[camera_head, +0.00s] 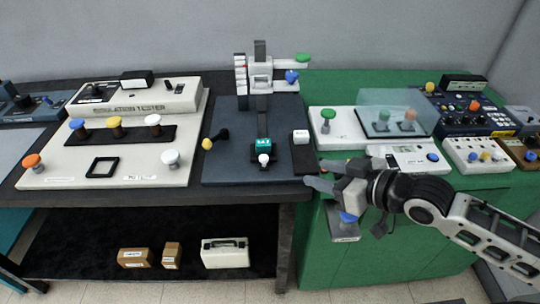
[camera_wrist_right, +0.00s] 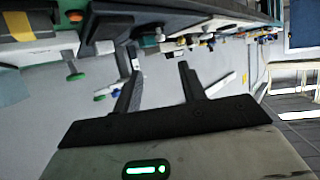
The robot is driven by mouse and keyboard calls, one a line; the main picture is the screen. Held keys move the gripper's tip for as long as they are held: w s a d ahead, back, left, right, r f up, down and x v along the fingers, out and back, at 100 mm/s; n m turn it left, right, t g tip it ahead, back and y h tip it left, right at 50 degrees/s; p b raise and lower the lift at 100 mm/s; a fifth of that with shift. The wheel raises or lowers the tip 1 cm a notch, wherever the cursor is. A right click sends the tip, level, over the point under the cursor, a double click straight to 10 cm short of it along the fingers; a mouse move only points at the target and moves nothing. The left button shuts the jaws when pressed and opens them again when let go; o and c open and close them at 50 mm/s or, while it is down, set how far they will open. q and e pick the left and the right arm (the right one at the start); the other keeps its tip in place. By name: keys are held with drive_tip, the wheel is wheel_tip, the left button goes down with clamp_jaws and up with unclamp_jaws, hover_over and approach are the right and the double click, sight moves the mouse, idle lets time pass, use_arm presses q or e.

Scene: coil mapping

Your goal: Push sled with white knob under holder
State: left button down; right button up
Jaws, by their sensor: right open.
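The sled (camera_head: 256,158) is a small dark piece on the dark blue-grey base plate (camera_head: 228,172). It carries a teal block (camera_head: 263,145) with a display, and a white knob (camera_head: 264,160) sits at its front. The holder (camera_head: 260,76) is an upright grey stand with blue and green knobs at the back of the plate, behind the sled. A dark track runs between them. My right gripper (camera_head: 312,174) is open and empty, apart from the sled, to its right near the table's front edge. Its open fingers also show in the right wrist view (camera_wrist_right: 160,84). My left gripper is out of view.
A black lever with a yellow knob (camera_head: 207,144) lies left of the sled. The insulation tester (camera_head: 135,180) is farther left; several devices crowd the green bench (camera_head: 460,186) at right.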

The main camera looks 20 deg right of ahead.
sight(265, 158)
drive_tip(key=x, duration=1.4)
drive_tip(key=shift+w+a+r, duration=0.15)
drive_tip(key=shift+w+a, duration=0.05)
drive_tip(key=shift+w, duration=0.2)
drive_tip(key=shift+w+a+f, duration=0.3)
drive_tip(key=shift+w, duration=0.15)
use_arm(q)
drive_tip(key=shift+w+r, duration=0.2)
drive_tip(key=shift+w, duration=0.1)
